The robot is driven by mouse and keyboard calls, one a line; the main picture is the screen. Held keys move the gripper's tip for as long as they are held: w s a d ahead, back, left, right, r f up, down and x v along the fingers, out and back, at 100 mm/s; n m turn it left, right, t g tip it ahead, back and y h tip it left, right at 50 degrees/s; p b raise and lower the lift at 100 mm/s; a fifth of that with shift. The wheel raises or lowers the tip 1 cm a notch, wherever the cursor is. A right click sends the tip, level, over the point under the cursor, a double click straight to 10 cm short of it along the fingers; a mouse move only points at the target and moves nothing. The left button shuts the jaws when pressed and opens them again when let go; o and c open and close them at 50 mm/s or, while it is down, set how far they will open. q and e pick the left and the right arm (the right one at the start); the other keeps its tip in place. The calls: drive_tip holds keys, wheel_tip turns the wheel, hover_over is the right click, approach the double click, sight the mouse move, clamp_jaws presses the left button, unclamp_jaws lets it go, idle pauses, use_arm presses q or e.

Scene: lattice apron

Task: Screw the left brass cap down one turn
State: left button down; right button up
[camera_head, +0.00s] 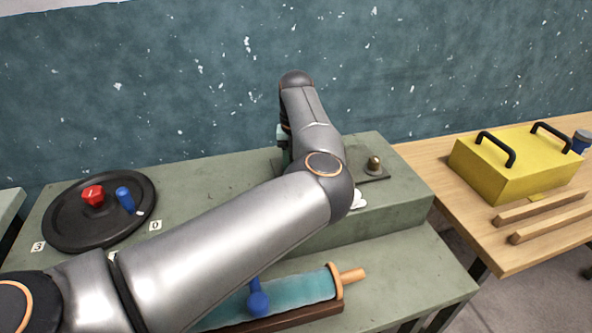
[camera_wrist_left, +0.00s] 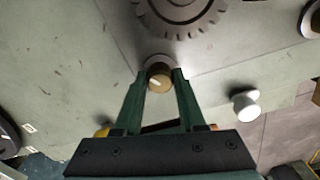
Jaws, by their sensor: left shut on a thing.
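The left brass cap (camera_wrist_left: 159,78) sits between the fingertips of my left gripper (camera_wrist_left: 160,82) in the left wrist view, with a pale mark on its top. The dark green fingers are closed on its sides, and the cap looks seated at the surface. In the head view my left arm hides this cap and most of the gripper. Another brass cap (camera_head: 374,163) stands on a dark plate to the right of the arm in the head view. My right gripper is not in view.
A toothed grey wheel (camera_wrist_left: 182,14) lies just beyond the cap. A white knob (camera_wrist_left: 245,104) stands to its right. A black dial (camera_head: 66,222) with red and blue knobs is at left. A yellow box (camera_head: 505,172) stands on the wooden table (camera_head: 425,167) at right.

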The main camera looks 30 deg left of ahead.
use_arm(q)
drive_tip(key=m, duration=0.3)
drive_tip(key=shift+m, duration=0.4)
drive_tip(key=m+p, duration=0.1)
drive_tip(key=m, duration=0.3)
drive_tip(key=shift+m, duration=0.3)
drive_tip(key=m+p, duration=0.1)
drive_tip(key=m, duration=0.3)
drive_tip(key=shift+r, duration=0.1)
drive_tip(key=m+p, duration=0.1)
drive_tip(key=m, duration=0.3)
drive_tip(key=m+p, duration=0.2)
drive_tip(key=m, duration=0.3)
drive_tip(key=shift+m+p, duration=0.3)
drive_tip(key=m+p, duration=0.3)
drive_tip(key=m, duration=0.3)
drive_tip(key=shift+s+r+p, duration=0.1)
drive_tip(key=shift+p, duration=0.3)
drive_tip(key=m+p, duration=0.1)
drive_tip(key=m, duration=0.1)
drive_tip(key=shift+m, duration=1.5)
